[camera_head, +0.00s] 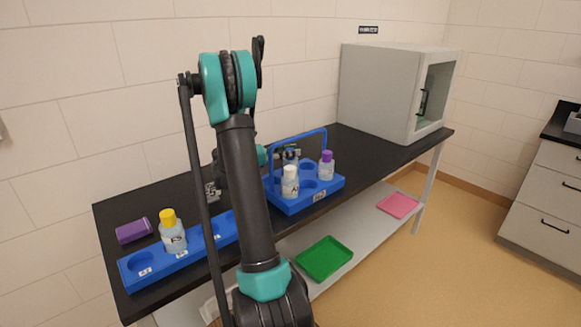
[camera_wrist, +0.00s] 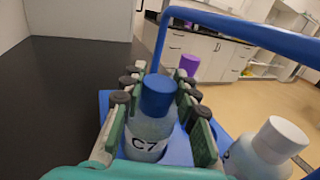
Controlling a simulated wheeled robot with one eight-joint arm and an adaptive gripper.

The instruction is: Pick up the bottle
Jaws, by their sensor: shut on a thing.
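A clear bottle with a blue cap and a "C7" label (camera_wrist: 150,125) stands upright between my gripper's fingers in the wrist view. My gripper (camera_wrist: 155,105) is shut on it, one green-padded finger on each side. The bottle is over or in the blue carrier (camera_head: 312,202); whether its base is lifted cannot be told. In the head view my gripper (camera_head: 288,153) is small and partly hidden by the carrier's handle. A white-capped bottle (camera_head: 290,183) and a purple-capped bottle (camera_head: 327,166) stand in the carrier.
The carrier's blue handle (camera_wrist: 245,35) arches close to my gripper. A blue rack (camera_head: 150,266) holds a yellow-capped bottle (camera_head: 173,234); a purple object (camera_head: 134,231) lies behind it. A white cabinet (camera_head: 385,90) stands at the table's right end. Green (camera_head: 324,257) and pink (camera_head: 398,205) trays lie below.

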